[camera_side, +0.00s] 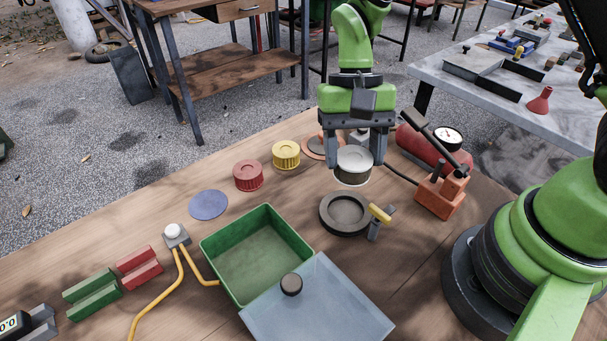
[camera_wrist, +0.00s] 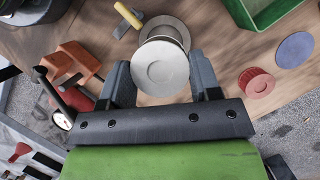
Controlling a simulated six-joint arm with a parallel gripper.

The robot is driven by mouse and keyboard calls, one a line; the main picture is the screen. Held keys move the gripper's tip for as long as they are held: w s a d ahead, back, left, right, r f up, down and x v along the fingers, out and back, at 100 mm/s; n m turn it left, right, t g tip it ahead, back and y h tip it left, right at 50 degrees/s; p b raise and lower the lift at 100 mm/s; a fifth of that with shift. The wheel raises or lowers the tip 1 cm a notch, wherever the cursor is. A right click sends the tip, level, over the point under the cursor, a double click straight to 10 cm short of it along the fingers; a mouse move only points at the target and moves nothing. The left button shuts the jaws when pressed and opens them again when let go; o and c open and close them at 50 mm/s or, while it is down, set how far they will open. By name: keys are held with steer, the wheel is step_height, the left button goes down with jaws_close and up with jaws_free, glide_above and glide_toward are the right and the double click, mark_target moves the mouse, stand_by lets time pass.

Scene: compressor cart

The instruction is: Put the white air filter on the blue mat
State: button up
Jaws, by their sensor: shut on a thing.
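The white air filter (camera_side: 353,166) is a short round cylinder with a pale top and a dark band. My gripper (camera_side: 355,160) is shut on it, one finger at each side, and it appears held above the table near a dark round ring-shaped dish (camera_side: 345,213). In the wrist view the filter's round pale face (camera_wrist: 160,70) shows between the fingers of my gripper (camera_wrist: 163,80). The blue mat (camera_side: 208,204) is a flat round disc lying bare on the table to the left; it also shows at the right of the wrist view (camera_wrist: 295,50).
A red filter (camera_side: 248,175) and a yellow filter (camera_side: 286,155) stand between my gripper and the mat. An open green bin (camera_side: 257,255) with a grey lid (camera_side: 318,307) is in front. A yellow-handled valve (camera_side: 378,220) and red compressor (camera_side: 425,150) are close by.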

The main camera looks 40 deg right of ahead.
steer(key=shift+w+a+r, duration=0.1)
steer(key=shift+r, duration=0.1)
steer(key=w+a+m+t+y, duration=0.2)
steer(key=w+a+m+t, duration=0.2)
steer(key=w+a+m, duration=1.1)
steer(key=shift+n, duration=0.8)
steer(key=x, duration=0.3)
steer(key=w+d+x, duration=0.1)
steer(key=x, duration=0.6)
steer(key=shift+w+d+f, duration=0.2)
steer(key=shift+d+f, duration=0.1)
steer(key=shift+f, duration=0.25)
steer(key=o, duration=1)
steer(key=shift+f, duration=0.1)
steer(key=v, duration=1.2)
steer(key=shift+s, duration=0.25)
